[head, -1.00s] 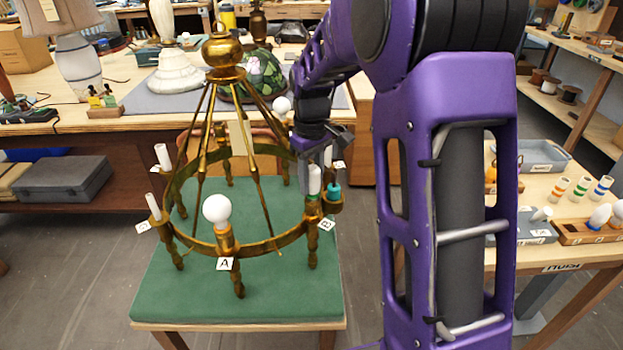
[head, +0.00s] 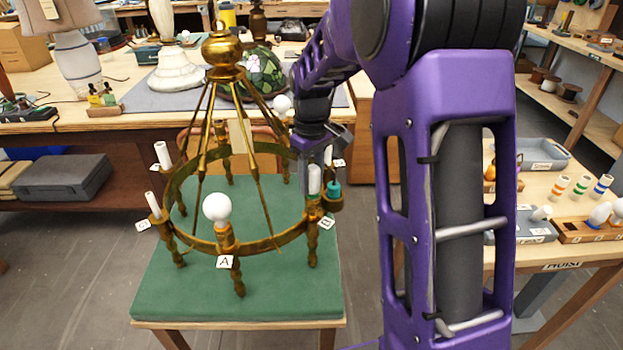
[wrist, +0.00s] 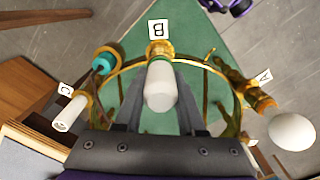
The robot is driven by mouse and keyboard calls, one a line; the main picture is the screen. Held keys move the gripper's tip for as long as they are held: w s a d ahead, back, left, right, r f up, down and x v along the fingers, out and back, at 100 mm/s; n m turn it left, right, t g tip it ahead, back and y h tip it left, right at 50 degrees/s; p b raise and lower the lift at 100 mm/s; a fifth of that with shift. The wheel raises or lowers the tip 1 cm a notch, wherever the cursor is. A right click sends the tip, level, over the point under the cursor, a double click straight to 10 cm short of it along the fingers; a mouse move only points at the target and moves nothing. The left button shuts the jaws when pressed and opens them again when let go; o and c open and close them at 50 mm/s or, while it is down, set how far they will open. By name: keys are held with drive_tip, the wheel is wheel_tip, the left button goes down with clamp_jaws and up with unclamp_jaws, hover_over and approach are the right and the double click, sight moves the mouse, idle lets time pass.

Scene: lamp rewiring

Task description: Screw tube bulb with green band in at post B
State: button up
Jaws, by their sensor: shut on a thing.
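The white tube bulb (wrist: 160,90) stands between the two fingers of my gripper (wrist: 158,102) in the wrist view. Its green band shows at the lower end, at the mouth of brass post B (wrist: 160,48), beside the label B. In the head view the bulb (head: 314,181) is upright on post B (head: 313,212) at the right of the ring. My gripper (head: 320,168) is shut on it from above. How deep its base sits in the socket is hidden.
A teal piece (head: 333,189) sits in a brass cup close beside post B. Post A holds a round white bulb (head: 216,207); white tubes (head: 162,155) stand at other posts. The chandelier frame (head: 222,75) has slanting rods near my arm. A tray table stands right.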

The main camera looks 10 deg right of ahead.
clamp_jaws()
drive_tip(key=m, duration=0.4)
drive_tip(key=shift+r+m+p, duration=0.1)
drive_tip(key=shift+m+p, duration=0.2)
drive_tip(key=shift+p, duration=0.1)
drive_tip(key=m, duration=0.3)
drive_tip(key=shift+d+m, duration=0.15)
drive_tip(key=shift+m, duration=0.15)
drive_tip(key=shift+p, duration=0.3)
drive_tip(key=m+p, duration=0.1)
drive_tip(key=m, duration=0.7)
drive_tip(key=shift+d, duration=0.1)
